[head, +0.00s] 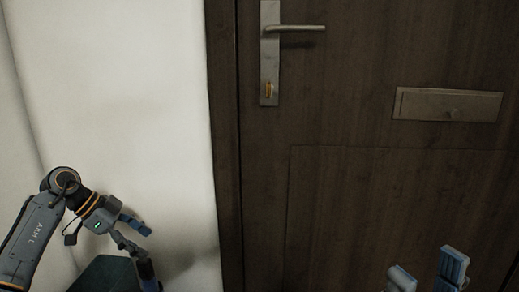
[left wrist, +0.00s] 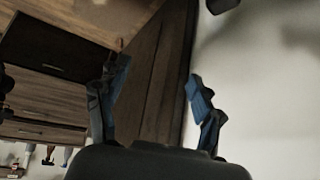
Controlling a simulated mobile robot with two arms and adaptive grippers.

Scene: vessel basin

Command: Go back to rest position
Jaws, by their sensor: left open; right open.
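My left gripper (head: 147,250) is at the lower left of the head view, in front of the white wall. Its two blue-grey fingers are spread, with nothing between them. In the left wrist view the same gripper (left wrist: 157,83) shows its fingers wide apart and empty. My right gripper (head: 428,271) shows only as two blue-grey fingertips at the bottom edge of the head view, in front of the door. They are apart and nothing is seen between them. The rest of the right arm is out of view.
A dark wooden door (head: 350,190) fills the right side, with a metal handle (head: 300,28), a brass lock (head: 268,90) and a letter plate (head: 447,105). A dark green surface (head: 103,276) lies below the left gripper.

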